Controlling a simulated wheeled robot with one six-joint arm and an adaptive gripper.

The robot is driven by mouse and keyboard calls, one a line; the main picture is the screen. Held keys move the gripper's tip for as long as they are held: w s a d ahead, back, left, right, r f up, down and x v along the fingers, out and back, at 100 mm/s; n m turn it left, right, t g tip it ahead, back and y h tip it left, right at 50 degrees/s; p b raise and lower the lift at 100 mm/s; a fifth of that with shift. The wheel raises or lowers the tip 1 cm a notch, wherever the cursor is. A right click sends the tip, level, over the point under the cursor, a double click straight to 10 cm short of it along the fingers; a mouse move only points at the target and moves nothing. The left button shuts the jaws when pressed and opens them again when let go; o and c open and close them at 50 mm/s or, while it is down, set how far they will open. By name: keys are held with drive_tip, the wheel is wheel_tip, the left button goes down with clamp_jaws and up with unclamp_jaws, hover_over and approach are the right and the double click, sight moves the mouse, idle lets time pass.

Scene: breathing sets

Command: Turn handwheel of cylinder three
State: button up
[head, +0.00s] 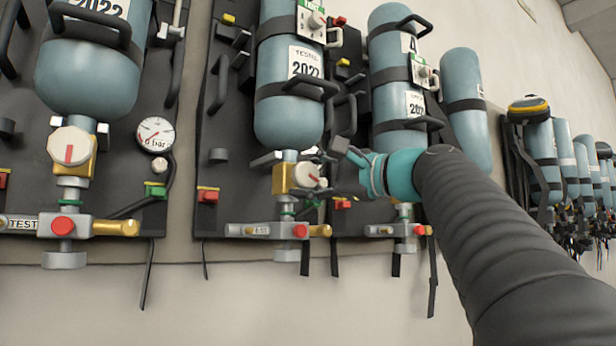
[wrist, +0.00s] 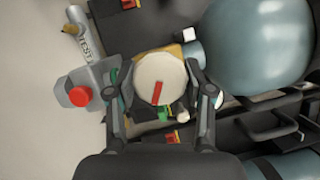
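A round white handwheel with a red mark (head: 304,176) sits on a brass valve below the second large blue cylinder from the left (head: 287,115). My gripper (head: 326,172) reaches it from the right in the head view. In the wrist view the handwheel (wrist: 160,78) lies between my gripper's two fingers (wrist: 158,88), one on each side. The fingers are spread; the right one is very close to the rim, and I cannot tell if it touches. The red mark is slightly tilted in the wrist view. Part of the handwheel is hidden by my gripper in the head view.
Another handwheel (head: 70,147) with a red mark and a pressure gauge (head: 155,134) are on the left set. A red button (wrist: 80,97) is left of the fingers in the wrist view. Black handles and straps surround the valves. More cylinders (head: 543,155) hang at the right.

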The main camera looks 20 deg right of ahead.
drive_tip(key=shift+o, duration=1.2)
drive_tip(key=v, duration=1.2)
idle(1.9)
drive_tip(key=shift+f, duration=0.1)
idle(1.5)
